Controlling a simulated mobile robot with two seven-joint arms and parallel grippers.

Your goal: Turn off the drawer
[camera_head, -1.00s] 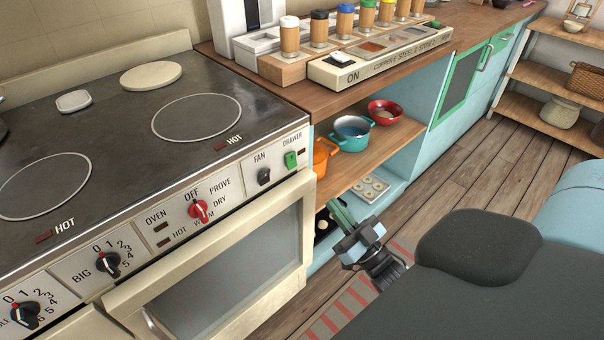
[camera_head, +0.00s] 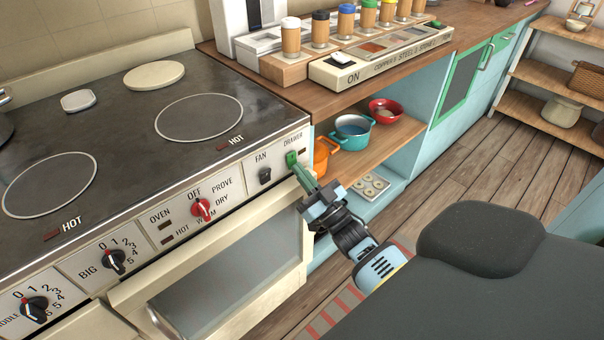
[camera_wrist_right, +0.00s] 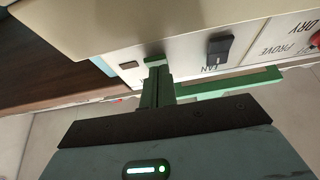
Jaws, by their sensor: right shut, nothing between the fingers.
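The green DRAWER switch (camera_head: 291,157) sits at the right end of the cream stove's control panel (camera_head: 232,182), with a small dark red indicator beside it. My right gripper (camera_head: 298,170) is shut and empty, its green fingertips at the switch's lower edge and partly covering it. In the right wrist view the switch (camera_wrist_right: 155,59) shows just past the fingertips (camera_wrist_right: 156,72); I cannot tell whether they touch it. My left gripper is not in view.
The black FAN switch (camera_head: 265,175) is just left of the DRAWER switch. The red oven knob (camera_head: 202,208) is further left. An orange pot (camera_head: 320,158) and a teal pot (camera_head: 352,132) stand on the open shelf right of the stove.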

